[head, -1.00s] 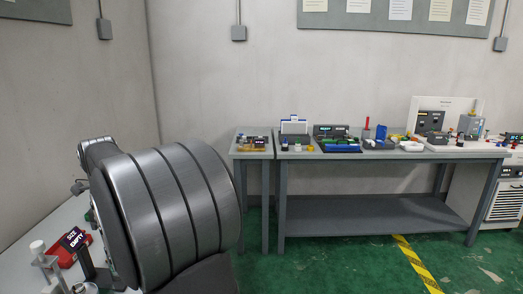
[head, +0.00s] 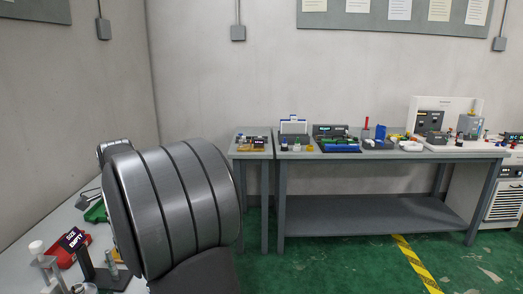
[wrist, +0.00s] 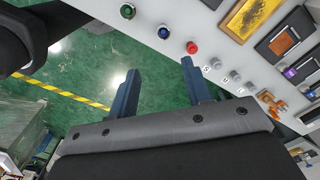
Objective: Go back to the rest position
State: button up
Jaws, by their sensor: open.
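In the wrist view my gripper (wrist: 160,88) is open, with two dark blue fingers apart and nothing between them. Green floor shows behind the left finger, and the edge of a light panel lies beyond the fingertips. In the head view my arm's large grey links fill the lower left, and my gripper is not visible there.
A panel with green, blue and red buttons (wrist: 192,47) is close beyond the fingers. In the head view a grey workbench (head: 390,156) carries several items along the wall.

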jog(key=shift+w+d+f+n, duration=0.3)
jog(key=shift+w+d+n, duration=0.25)
jog(key=shift+n, duration=1.1)
jog(key=shift+w+d+f+n, duration=0.3)
jog(key=shift+w+d+n, duration=0.2)
jog(key=shift+n, duration=1.2)
jog(key=shift+w+d+f+n, duration=0.3)
jog(key=shift+w+d+n, duration=0.25)
jog(key=shift+n, duration=1.1)
